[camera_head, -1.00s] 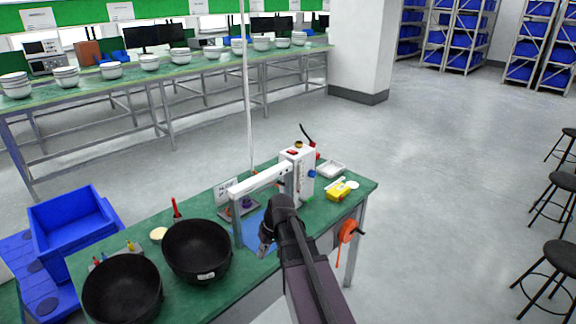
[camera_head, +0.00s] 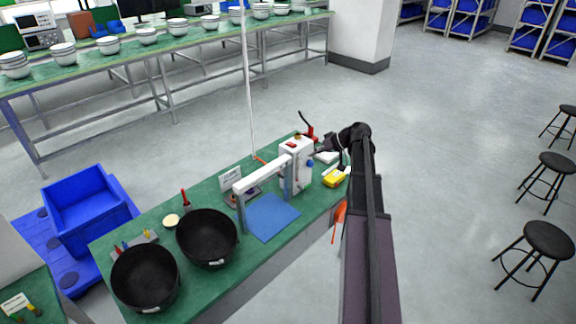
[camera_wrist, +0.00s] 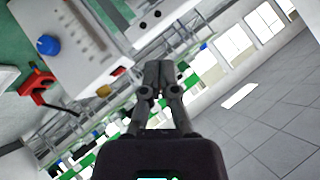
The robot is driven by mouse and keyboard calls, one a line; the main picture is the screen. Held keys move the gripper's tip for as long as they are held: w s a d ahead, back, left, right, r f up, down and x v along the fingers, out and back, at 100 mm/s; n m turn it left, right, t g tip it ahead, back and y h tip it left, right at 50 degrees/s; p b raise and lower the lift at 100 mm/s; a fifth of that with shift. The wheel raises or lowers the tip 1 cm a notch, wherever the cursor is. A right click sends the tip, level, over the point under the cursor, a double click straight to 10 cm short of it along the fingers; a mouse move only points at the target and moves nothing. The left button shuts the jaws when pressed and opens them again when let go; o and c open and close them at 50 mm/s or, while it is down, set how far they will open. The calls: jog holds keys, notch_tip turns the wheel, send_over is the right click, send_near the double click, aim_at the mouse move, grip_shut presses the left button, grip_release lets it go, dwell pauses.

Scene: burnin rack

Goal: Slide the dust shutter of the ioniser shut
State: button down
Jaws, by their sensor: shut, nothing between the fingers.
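The ioniser (camera_head: 296,156) is a white upright unit on the green bench with a blue knob on its side. In the wrist view its white casing (camera_wrist: 85,30) fills the upper left, with a row of slots and the blue knob. I cannot make out the dust shutter for certain. My gripper (camera_head: 320,149) is just right of the ioniser's upper part in the head view. In the wrist view my gripper (camera_wrist: 159,72) is shut and empty, its tips close to the casing's lower edge; whether they touch it I cannot tell.
A blue mat (camera_head: 271,217) lies before the ioniser, under a white arm (camera_head: 262,174). Two black bowls (camera_head: 207,236) stand to the left. A yellow item (camera_head: 334,180) lies below my wrist, and a red-handled tool (camera_head: 309,133) is behind.

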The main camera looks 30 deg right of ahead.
aim_at(264, 183)
dwell(0.5)
jog(key=b+x, duration=0.2)
jog(key=x, duration=0.1)
jog(key=b+x, duration=0.2)
jog(key=x, duration=0.2)
jog(key=b+x, duration=0.3)
jog(key=x, duration=0.1)
jog(key=shift+s+f, duration=0.3)
jog(key=shift+s, duration=0.05)
jog(key=shift+s+a+f+b, duration=0.25)
jog(key=shift+a+f+b, duration=0.45)
jog(key=shift+f+b, duration=0.3)
jog(key=shift+a, duration=0.15)
jog(key=s+a, duration=0.1)
jog(key=a, duration=0.3)
jog(key=s+a, duration=0.1)
jog(key=a, duration=0.1)
jog(key=shift+s+a, duration=0.2)
jog(key=shift+s, duration=0.1)
jog(key=shift+a, duration=0.3)
jog(key=shift+r, duration=0.15)
